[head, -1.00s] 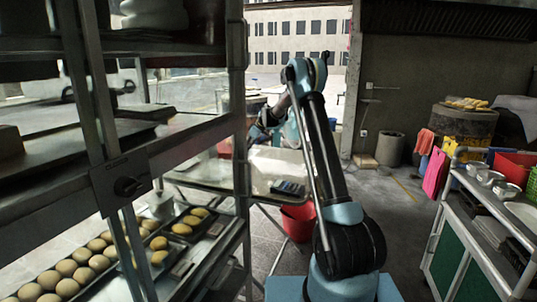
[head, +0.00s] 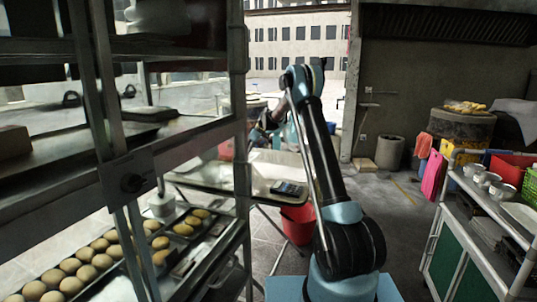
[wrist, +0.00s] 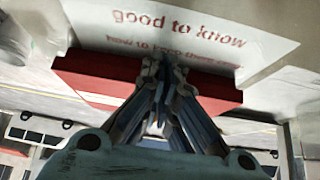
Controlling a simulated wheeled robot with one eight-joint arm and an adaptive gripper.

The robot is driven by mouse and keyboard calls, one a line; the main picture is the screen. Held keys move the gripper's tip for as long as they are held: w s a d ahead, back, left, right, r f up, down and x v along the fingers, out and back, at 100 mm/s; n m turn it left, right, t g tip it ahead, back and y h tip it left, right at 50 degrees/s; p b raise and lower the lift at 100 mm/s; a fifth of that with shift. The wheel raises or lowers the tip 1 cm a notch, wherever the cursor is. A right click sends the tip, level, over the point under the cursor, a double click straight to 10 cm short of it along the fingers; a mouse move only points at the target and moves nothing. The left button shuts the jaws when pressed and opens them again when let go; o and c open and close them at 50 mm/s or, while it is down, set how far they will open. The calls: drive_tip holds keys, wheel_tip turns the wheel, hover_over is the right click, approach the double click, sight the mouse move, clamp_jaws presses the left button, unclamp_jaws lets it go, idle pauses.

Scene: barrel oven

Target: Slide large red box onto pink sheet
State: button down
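In the wrist view the large red box (wrist: 90,80) lies across the middle, behind and to both sides of my gripper (wrist: 165,70). The fingers come together at their tips, against or just over the box's middle; contact is not clear. A pale sheet (wrist: 260,40) with red lettering, "good to know", lies just beyond the box. It looks whitish, with only a faint pink tint. The box covers its near edge and the lower text is partly cut off.
A metal rack (head: 240,130) with trays of buns (head: 85,265) stands close on the left. A red bucket (head: 298,222) is under the table. A cart (head: 450,240) with bowls stands at right, and a pink panel (head: 434,176) hangs near it. The floor between is open.

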drive_tip(key=shift+a+f, duration=0.3)
drive_tip(key=shift+f, duration=0.05)
drive_tip(key=shift+w+a+f, duration=0.1)
drive_tip(key=shift+w+a, duration=0.15)
drive_tip(key=shift+a, duration=0.35)
drive_tip(key=shift+w+a, duration=0.25)
drive_tip(key=shift+a, duration=0.35)
drive_tip(key=shift+w+a+f, duration=0.25)
drive_tip(key=shift+w+a, duration=0.25)
drive_tip(key=shift+a, duration=0.05)
drive_tip(key=shift+w, duration=0.1)
drive_tip(key=shift+w+a, duration=0.25)
drive_tip(key=shift+a, duration=0.2)
drive_tip(key=shift+a+r, duration=0.1)
drive_tip(key=shift+a, duration=0.45)
drive_tip(key=shift+w+a, duration=0.45)
drive_tip(key=shift+a, duration=0.4)
